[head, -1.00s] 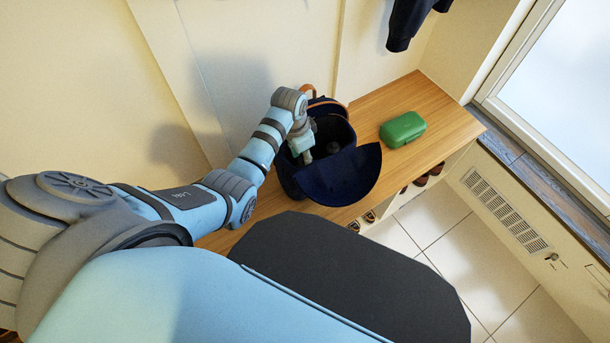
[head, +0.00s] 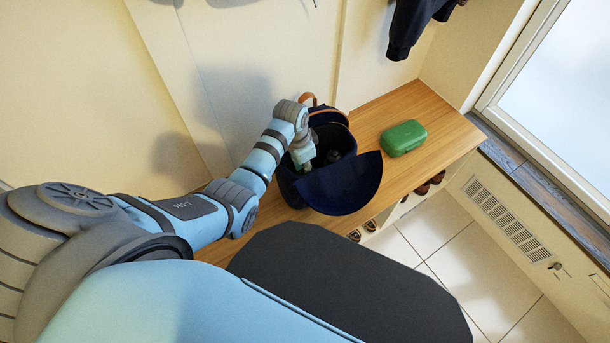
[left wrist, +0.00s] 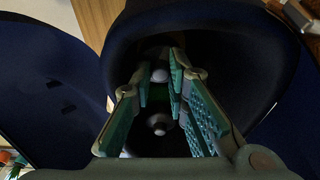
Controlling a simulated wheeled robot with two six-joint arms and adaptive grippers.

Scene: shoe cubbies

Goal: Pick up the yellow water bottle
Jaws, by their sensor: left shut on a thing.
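A dark blue backpack (head: 340,188) stands open on the wooden bench, its flap folded out toward the front. My left gripper (head: 308,164) reaches down into its opening. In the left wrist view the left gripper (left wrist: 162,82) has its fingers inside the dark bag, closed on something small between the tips. A pale round top (left wrist: 160,75) shows between the tips, with a little green below it. A second dark round top with a grey tip (left wrist: 159,126) shows nearer, between the finger bases. No yellow is visible on either, so I cannot tell which is the bottle.
A green case (head: 403,138) lies on the bench (head: 425,118) to the right of the bag. Shoes (head: 430,184) sit in the cubbies below. A wall is behind, a dark garment (head: 412,25) hangs above, and a window is at right. Tiled floor in front is clear.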

